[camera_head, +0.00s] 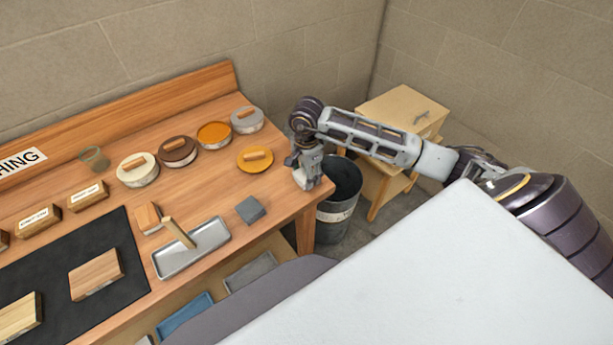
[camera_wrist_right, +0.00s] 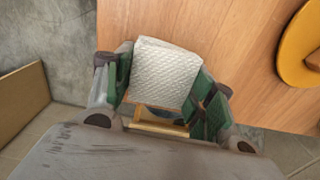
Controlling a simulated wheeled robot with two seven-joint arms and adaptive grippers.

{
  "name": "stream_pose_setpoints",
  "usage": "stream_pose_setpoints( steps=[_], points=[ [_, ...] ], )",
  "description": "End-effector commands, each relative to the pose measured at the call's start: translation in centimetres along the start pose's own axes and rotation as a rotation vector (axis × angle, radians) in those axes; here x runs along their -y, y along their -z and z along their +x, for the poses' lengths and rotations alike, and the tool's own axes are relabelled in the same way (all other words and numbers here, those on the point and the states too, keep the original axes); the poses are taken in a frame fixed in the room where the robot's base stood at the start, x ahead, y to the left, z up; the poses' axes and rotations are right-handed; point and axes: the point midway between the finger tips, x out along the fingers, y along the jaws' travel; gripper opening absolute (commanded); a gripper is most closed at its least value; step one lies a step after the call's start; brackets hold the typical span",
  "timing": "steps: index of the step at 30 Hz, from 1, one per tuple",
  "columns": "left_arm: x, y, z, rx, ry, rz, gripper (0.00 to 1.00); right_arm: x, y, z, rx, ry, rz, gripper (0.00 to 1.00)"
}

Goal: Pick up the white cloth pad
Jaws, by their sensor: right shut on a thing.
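The white cloth pad (camera_wrist_right: 165,70) has a quilted texture and sits between the green-lined fingers of my right gripper (camera_wrist_right: 163,88) in the right wrist view. The gripper is shut on it. In the head view, my right gripper (camera_head: 306,160) points down at the right corner of the workbench, and it partly hides the pad. I cannot tell whether the pad still touches the wood. My left gripper is not in view.
The wooden workbench (camera_head: 290,208) holds an orange tin (camera_head: 214,134), a yellow lid (camera_head: 255,158), a grey block (camera_head: 250,210) and a metal tray (camera_head: 190,262) with a brush. A dark bin (camera_head: 340,190) and a small wooden cabinet (camera_head: 405,115) stand right of the bench.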

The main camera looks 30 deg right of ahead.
Motion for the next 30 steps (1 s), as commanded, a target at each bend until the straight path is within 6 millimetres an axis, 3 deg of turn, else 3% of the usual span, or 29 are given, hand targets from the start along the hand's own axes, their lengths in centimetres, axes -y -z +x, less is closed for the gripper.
stream_pose_setpoints(
  steps=[16,30],
  points=[
    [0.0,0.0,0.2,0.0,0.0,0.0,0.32,0.1,0.0,-1.0,0.0,0.002,0.0,0.37],
    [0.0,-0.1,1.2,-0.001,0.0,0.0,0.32,0.1,0.0,-6.7,0.0,0.004,0.0,0.37]
  ],
)
